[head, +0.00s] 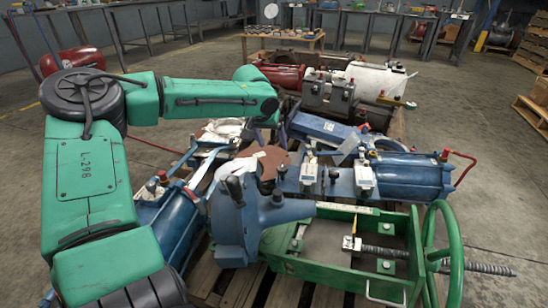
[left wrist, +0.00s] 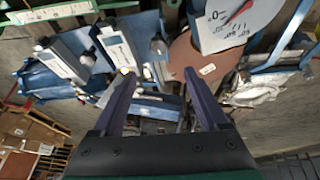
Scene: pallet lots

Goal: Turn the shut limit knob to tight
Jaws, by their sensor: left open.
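My left gripper (head: 267,139) hangs from the green arm above the crowded pallet, its dark purple fingers apart with nothing between them. In the left wrist view the open fingers (left wrist: 160,74) point at blue equipment. A blue actuator (head: 411,176) lies right of and below the gripper in the head view. It carries two white labelled boxes, one left (head: 308,171) and one right (head: 364,177); one box (left wrist: 115,46) is left of the fingers in the wrist view. Small dark knobs stand near them, one at the middle (head: 333,174). I cannot tell which is the shut limit knob.
A brown disc (head: 272,160) lies close below the gripper. A grey scale plate (left wrist: 236,20) shows beside it in the wrist view. A green frame (head: 348,262) with a handwheel (head: 443,255) stands in front.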

